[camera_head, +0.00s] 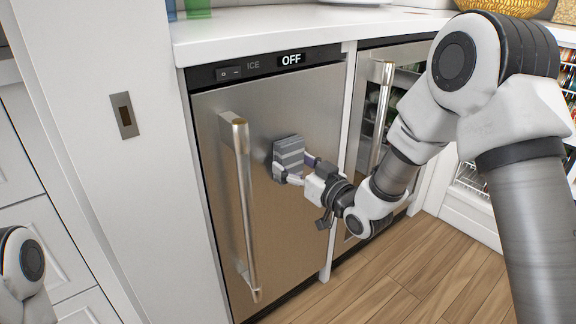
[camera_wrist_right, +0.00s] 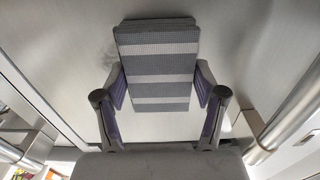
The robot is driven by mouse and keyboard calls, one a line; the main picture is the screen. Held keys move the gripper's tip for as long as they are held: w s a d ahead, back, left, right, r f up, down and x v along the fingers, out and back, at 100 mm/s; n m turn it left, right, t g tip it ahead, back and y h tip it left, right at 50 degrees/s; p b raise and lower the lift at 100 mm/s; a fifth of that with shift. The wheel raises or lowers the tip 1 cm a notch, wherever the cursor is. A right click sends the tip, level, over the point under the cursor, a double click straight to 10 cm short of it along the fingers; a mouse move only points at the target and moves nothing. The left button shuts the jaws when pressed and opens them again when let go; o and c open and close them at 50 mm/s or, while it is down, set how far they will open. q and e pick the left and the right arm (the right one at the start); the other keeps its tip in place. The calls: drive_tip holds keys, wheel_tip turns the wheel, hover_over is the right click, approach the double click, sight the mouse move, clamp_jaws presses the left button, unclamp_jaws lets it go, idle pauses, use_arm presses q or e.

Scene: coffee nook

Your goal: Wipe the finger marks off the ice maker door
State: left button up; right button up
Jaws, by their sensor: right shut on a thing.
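The ice maker door (camera_head: 270,240) is brushed steel, closed, with a long vertical handle on its left side. The panel above it reads ICE and OFF. My right gripper (camera_head: 291,172) is shut on a grey striped folded cloth (camera_head: 288,154) held at the upper middle of the door, right of the handle. In the right wrist view the cloth (camera_wrist_right: 157,65) sits between both fingers against or very near the door; I cannot tell if it touches. A faint dark smudge (camera_wrist_right: 107,52) shows on the door just left of the cloth. The left gripper is out of view.
The door handle (camera_head: 243,205) stands out left of the cloth. A glass-door cooler (camera_head: 400,85) with its own handle (camera_head: 381,110) is to the right. A white counter (camera_head: 270,30) overhangs above. The wood floor (camera_head: 400,285) in front is clear.

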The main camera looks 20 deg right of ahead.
sight(270, 164)
drive_tip(key=shift+w+d+p, duration=0.4)
drive_tip(key=shift+w+d, duration=0.05)
drive_tip(key=shift+d, duration=0.65)
drive_tip(key=shift+w+d+p, duration=0.4)
drive_tip(key=shift+d+p, duration=0.05)
drive_tip(key=shift+d, duration=0.7)
drive_tip(key=shift+w+d+p, duration=0.4)
drive_tip(key=shift+w+d, duration=0.05)
drive_tip(key=shift+d, duration=0.65)
drive_tip(key=shift+w+r, duration=0.1)
drive_tip(key=shift+s+a, duration=0.2)
drive_tip(key=shift+a, duration=0.25)
drive_tip(key=shift+s+a+b, duration=0.1)
drive_tip(key=shift+s+a, duration=0.3)
drive_tip(key=shift+a, duration=0.6)
drive_tip(key=shift+s+a+b, duration=0.1)
drive_tip(key=shift+s+a, duration=0.3)
drive_tip(key=shift+a, duration=0.6)
drive_tip(key=shift+s+a+b, duration=0.1)
drive_tip(key=shift+s+a, duration=0.3)
drive_tip(key=shift+a, duration=0.6)
drive_tip(key=shift+s+a, duration=0.3)
drive_tip(key=shift+a, duration=0.65)
drive_tip(key=shift+s+a, duration=0.25)
drive_tip(key=shift+a, duration=0.65)
drive_tip(key=shift+v, duration=2.95)
drive_tip(key=shift+s, duration=0.1)
